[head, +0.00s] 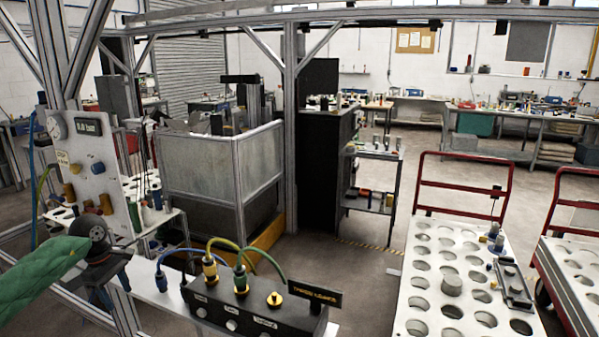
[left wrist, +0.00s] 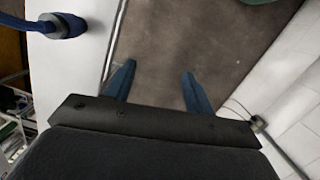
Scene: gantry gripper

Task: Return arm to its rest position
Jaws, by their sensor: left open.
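My left arm, in a green sleeve (head: 40,278), comes in from the left edge of the head view. Its left gripper (head: 114,288) points down beside the left end of the white bench (head: 160,305). In the left wrist view the two blue fingers of the gripper (left wrist: 158,68) stand wide apart with only brown floor (left wrist: 160,40) between them. It holds nothing. My right arm and right gripper are in neither view.
A black connector box (head: 250,312) with yellow, green and blue cables is right of the gripper. A gauge panel (head: 95,165) stands behind the arm. In the left wrist view a blue cable plug (left wrist: 60,25) is near the gripper. A white holed cart (head: 415,290) stands right.

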